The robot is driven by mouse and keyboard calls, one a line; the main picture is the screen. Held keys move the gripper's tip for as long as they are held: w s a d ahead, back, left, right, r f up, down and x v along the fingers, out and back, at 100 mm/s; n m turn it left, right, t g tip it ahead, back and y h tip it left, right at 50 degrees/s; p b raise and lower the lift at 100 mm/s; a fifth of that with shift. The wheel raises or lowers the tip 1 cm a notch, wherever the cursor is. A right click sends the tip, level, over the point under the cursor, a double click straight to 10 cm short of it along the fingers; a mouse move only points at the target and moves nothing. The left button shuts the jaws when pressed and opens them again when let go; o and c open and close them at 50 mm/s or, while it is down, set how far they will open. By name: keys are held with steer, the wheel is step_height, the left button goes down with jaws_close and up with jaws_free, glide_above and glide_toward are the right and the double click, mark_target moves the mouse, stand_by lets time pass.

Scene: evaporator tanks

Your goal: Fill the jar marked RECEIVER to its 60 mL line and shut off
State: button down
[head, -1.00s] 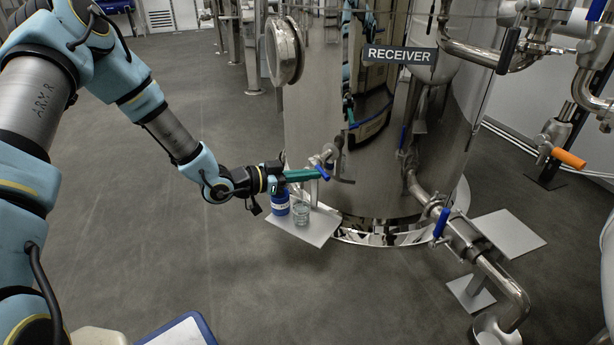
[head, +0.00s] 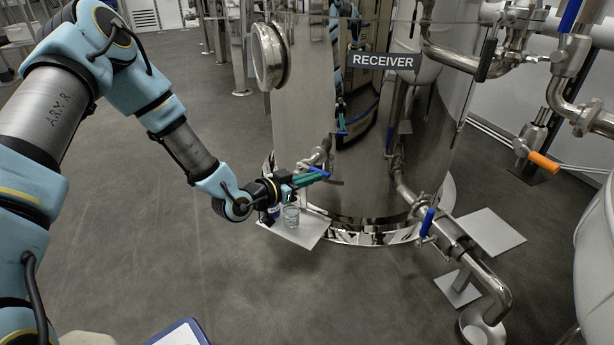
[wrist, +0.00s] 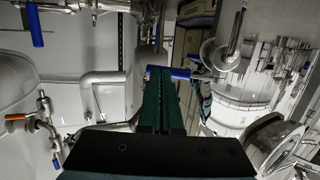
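The RECEIVER sign (head: 384,61) is on the big steel tank (head: 330,110). A clear glass jar (head: 291,215) stands on a light plate (head: 308,232) at the tank's foot; I cannot read its marks or level. A small valve with a blue lever (head: 320,171) sticks out of the tank above the jar. My gripper (head: 312,179) has green fingers, close together with only a thin line between them. Their tips are at the blue lever, which also shows crosswise at the tips in the wrist view (wrist: 180,73). I cannot tell whether they touch it.
Another pipe at the right has a blue-handled valve (head: 427,222), and an orange-handled valve (head: 543,162) is farther right. The floor at left is clear.

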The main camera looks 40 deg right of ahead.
steer(key=shift+s+d, duration=0.15)
steer(key=shift+d, duration=0.25)
stand_by(0.3)
